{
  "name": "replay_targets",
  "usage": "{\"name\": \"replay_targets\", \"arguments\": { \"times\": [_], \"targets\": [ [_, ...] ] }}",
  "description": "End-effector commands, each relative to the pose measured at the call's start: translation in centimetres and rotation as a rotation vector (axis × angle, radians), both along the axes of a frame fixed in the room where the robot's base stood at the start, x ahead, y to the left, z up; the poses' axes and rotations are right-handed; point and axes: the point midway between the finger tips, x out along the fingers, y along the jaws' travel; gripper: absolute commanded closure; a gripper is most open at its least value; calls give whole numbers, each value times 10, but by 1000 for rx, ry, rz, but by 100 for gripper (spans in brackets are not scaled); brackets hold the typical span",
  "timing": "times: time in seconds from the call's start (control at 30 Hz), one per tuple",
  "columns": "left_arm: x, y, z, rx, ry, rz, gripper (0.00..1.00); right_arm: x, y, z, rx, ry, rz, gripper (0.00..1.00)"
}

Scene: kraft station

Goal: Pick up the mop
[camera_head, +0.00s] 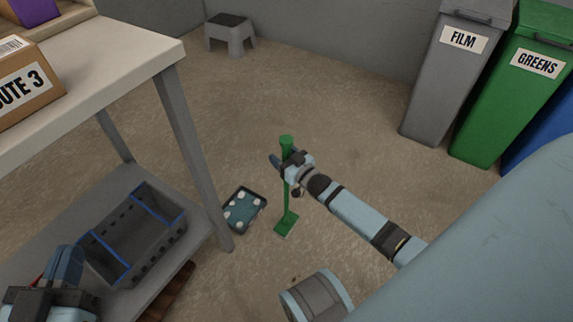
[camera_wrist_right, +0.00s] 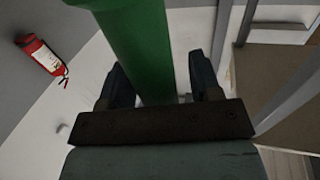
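The mop (camera_head: 286,205) stands upright on the floor, with a green handle and a small flat green foot. My right gripper (camera_head: 281,162) is at the upper part of its handle. In the right wrist view the thick green handle (camera_wrist_right: 138,45) passes between the two fingers of the right gripper (camera_wrist_right: 165,85). The fingers are spread wide, and a gap shows between the handle and the right-hand finger. My left gripper (camera_head: 68,262) is at the lower left, in front of the table's lower shelf; its finger opening is not clear.
A table (camera_head: 150,50) with a lower shelf (camera_head: 195,235) stands at left, its leg near the mop. The shelf holds a dark crate (camera_head: 150,255). A dark tray (camera_head: 243,210) lies beside the mop. Bins (camera_head: 450,75) stand at upper right, a grey stool (camera_head: 230,35) behind.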

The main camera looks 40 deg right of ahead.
Motion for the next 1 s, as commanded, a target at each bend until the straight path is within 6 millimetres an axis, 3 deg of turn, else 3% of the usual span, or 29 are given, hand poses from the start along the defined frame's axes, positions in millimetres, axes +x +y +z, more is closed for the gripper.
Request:
{"name": "replay_targets", "arguments": {
  "times": [0.03,0.2,0.67,0.87,1.0],
  "targets": [
    [0,0,0,-2,2,0,100,0,0,0,0,0,0,54],
    [-1,-1,-1,-6,7,2,100,0,0,0,0,0,0,93],
    [-1,-1,5,-21,21,0,100,0,0,12,0,-2,0,94],
    [-7,-5,10,-71,107,-5,100,0,0,47,-1,-4,1,94],
    [-20,-13,0,-146,253,-2,100,0,0,87,-1,-4,1,94]
  ]
}}
